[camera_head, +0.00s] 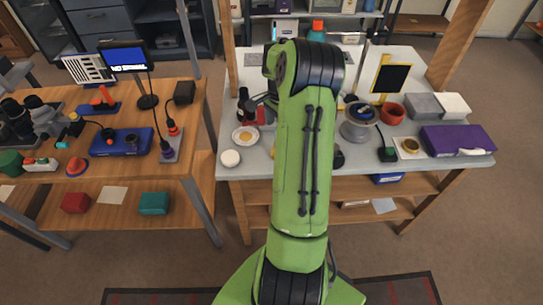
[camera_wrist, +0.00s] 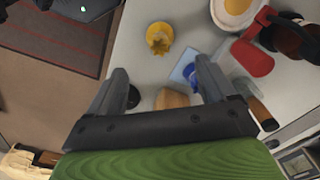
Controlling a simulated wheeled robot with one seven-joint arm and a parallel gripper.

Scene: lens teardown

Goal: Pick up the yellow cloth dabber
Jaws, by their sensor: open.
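A small yellow piece (camera_wrist: 158,38) with a jagged, petal-like edge, which looks like the yellow cloth dabber, rests on the pale worktop in the wrist view. My gripper (camera_wrist: 161,67) is open and empty, its two fingers spread apart. The yellow piece lies ahead of the gap between the fingertips, apart from both. In the head view my green arm hides the gripper and the yellow piece.
Close by in the wrist view are a wooden block (camera_wrist: 172,98), a blue item (camera_wrist: 191,76) near the right finger, a red object (camera_wrist: 251,57) and a white dish (camera_wrist: 228,22) with yellow contents. The worktop left of the yellow piece is bare to its edge.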

